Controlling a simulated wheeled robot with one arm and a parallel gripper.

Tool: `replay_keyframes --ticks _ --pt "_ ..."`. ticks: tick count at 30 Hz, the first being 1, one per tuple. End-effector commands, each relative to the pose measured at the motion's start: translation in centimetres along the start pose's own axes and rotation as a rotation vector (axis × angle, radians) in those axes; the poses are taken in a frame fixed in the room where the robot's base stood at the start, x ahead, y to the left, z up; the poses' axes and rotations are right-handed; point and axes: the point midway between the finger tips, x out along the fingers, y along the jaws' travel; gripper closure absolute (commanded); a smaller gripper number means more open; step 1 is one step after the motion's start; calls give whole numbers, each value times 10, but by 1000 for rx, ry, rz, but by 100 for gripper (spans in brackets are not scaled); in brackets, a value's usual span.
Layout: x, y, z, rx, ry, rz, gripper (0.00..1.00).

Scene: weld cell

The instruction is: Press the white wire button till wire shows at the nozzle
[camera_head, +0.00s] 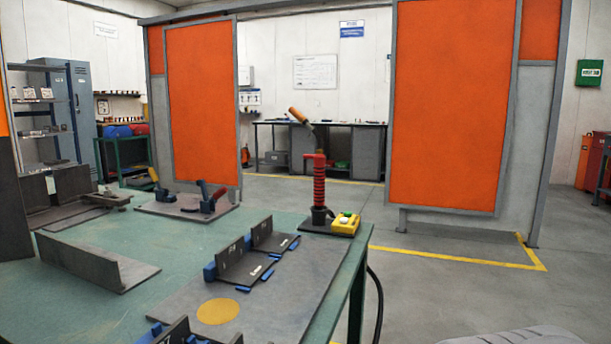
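A small yellow box (345,225) sits on a dark plate at the right edge of the green table. A pale white button (344,220) shows on its top, with a greenish spot just behind it. Left of the box stands a red ribbed post (319,184) with a red top. A torch with an orange handle (298,115) and a thin grey neck (311,128) shows above the post. I cannot tell which end is the nozzle tip, and no wire can be made out at this size. My gripper is not in view.
The green table (100,235) carries angled steel plates (92,263), blue-backed fixtures (243,262) and red and blue clamps (190,198). A dark cable (379,300) hangs off its right edge. Orange screens (450,100) stand behind.

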Motion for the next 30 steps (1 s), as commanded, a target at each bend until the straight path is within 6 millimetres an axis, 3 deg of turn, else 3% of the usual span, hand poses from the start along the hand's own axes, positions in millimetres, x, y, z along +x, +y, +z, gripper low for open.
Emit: replay_keyframes --ticks 13,20,30 --pt "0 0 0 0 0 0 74" --pt "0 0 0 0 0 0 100" --pt "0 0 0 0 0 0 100"
